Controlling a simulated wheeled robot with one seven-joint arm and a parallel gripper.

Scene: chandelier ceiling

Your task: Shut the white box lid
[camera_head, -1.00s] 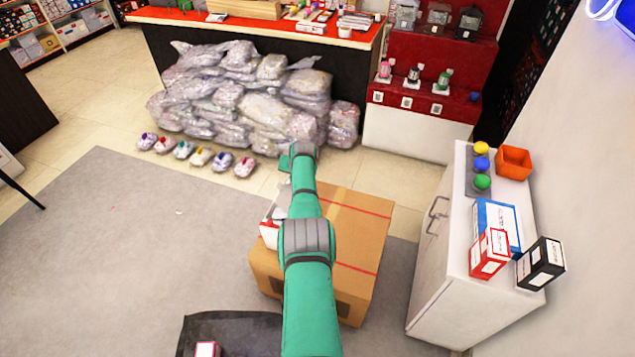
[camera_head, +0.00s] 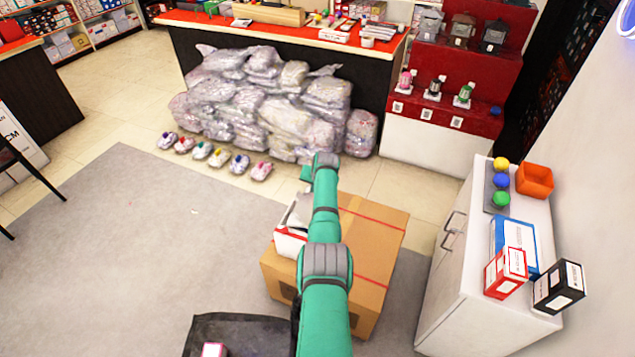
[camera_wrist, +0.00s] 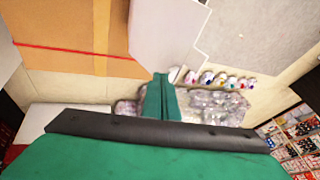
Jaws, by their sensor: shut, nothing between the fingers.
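A white box (camera_head: 289,243) with some red on its side sits on the left part of a large cardboard box (camera_head: 372,246), partly hidden behind my arm. A white flap, seemingly its lid (camera_head: 297,212), stands up at its far side. In the wrist view a white panel (camera_wrist: 165,35), apparently the lid, lies just beyond my fingertips. My gripper (camera_wrist: 163,77) is shut and empty, its green fingers together close to the panel's lower edge. I cannot tell whether they touch. In the head view my arm hides most of the gripper.
A white cabinet (camera_head: 450,270) stands to the right with small boxes, coloured balls and an orange bin (camera_head: 535,180) on top. Wrapped bags (camera_head: 275,110) are heaped against the counter behind. The grey carpet (camera_head: 130,230) on the left is mostly clear.

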